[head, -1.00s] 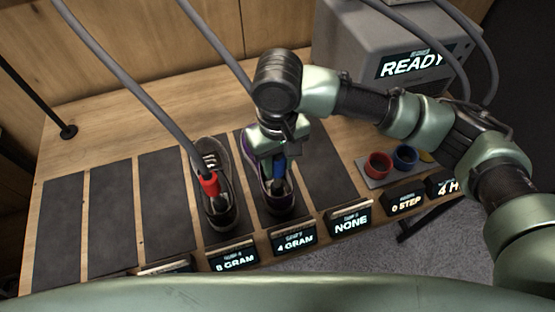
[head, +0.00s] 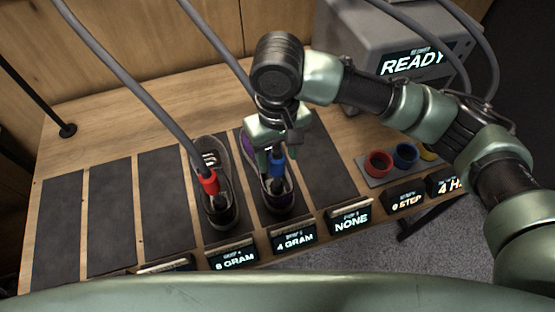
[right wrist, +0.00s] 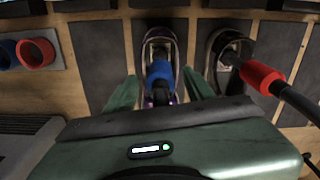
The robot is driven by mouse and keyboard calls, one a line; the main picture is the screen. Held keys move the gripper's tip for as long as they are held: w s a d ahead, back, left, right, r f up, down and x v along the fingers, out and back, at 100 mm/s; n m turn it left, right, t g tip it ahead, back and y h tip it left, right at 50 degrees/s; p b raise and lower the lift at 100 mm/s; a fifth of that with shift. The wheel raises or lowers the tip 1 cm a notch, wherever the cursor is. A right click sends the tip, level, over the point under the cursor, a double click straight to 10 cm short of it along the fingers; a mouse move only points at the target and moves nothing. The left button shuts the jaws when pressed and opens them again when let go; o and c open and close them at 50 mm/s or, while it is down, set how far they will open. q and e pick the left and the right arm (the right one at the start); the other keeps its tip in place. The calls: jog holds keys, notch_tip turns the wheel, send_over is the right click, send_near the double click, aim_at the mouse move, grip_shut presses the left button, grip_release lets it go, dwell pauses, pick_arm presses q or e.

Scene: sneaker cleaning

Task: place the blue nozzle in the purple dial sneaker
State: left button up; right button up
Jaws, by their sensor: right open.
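The blue nozzle (head: 277,163) sits in the opening of the purple dial sneaker (head: 279,195), with its hose running up and back. In the right wrist view the nozzle (right wrist: 160,73) is inside the shoe opening, and the purple-edged sneaker (right wrist: 161,40) surrounds it. My right gripper (head: 278,155) is open above the sneaker. Its fingers (right wrist: 160,92) stand to both sides of the nozzle, apart from it in the right wrist view. The arm hides part of the shoe and hose. My left gripper is not in view.
A black sneaker (head: 221,215) on the mat to the left holds a red nozzle (head: 209,184). Red (head: 378,163) and blue (head: 405,155) ring holders stand at right. A grey machine (head: 375,30) reading READY is behind. The left mats are empty.

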notch_tip(320, 180, up, 10)
jog(key=shift+f+b, duration=0.15)
jog(key=shift+b, duration=0.3)
